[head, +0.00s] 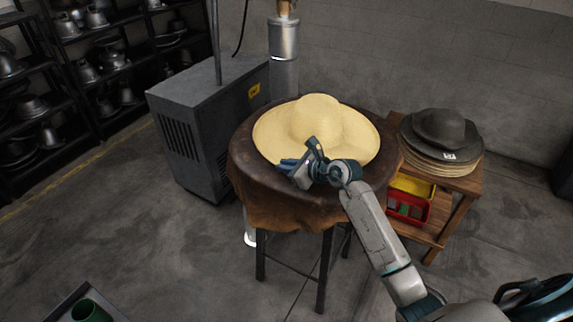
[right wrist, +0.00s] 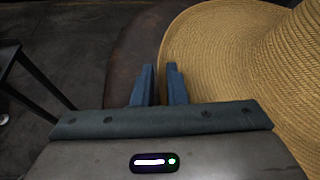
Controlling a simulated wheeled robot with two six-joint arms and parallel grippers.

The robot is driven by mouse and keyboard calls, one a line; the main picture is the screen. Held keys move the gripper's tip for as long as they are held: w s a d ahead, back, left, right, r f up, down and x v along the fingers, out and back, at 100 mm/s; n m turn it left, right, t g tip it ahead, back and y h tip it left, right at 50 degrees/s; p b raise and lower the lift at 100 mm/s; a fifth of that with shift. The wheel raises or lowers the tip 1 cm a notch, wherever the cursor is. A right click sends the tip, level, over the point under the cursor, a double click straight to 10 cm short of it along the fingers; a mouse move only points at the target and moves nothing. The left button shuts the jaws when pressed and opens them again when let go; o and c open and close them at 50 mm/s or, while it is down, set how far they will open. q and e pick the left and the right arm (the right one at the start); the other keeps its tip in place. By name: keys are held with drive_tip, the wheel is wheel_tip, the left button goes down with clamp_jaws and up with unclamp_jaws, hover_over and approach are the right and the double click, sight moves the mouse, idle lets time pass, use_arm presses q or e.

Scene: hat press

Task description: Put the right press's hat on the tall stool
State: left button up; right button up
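The straw-coloured wide-brimmed hat (head: 318,125) lies crown up on the round, leather-covered top of the tall stool (head: 262,192). Its brim and part of its crown also show in the right wrist view (right wrist: 225,70). My right gripper (head: 285,163) is at the hat's near left brim edge, low over the stool top. In the right wrist view its two blue fingers (right wrist: 160,85) are close together with a narrow gap, beside or over the brim edge. Whether the brim is between them cannot be made out. My left gripper is not in view.
A wooden side table (head: 465,183) on the right holds stacked hats (head: 440,130), with yellow and red bins (head: 410,207) below. A grey machine cabinet (head: 205,125) and a metal column (head: 284,45) stand behind. Dark shelves (head: 85,60) are at left. The front-left floor is mostly clear.

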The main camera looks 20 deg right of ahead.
drive_tip(key=o, duration=0.3)
drive_tip(key=shift+s+d, duration=0.1)
drive_tip(key=shift+s+d+r, duration=0.1)
drive_tip(key=shift+s+d, duration=0.1)
drive_tip(key=shift+s, duration=0.1)
drive_tip(key=b+v, duration=0.2)
drive_tip(key=v, duration=0.7)
drive_tip(key=shift+s+d, duration=0.15)
drive_tip(key=shift+s, duration=0.05)
drive_tip(key=shift+b+v, duration=0.35)
drive_tip(key=shift+v, duration=0.5)
drive_tip(key=shift+r, duration=0.1)
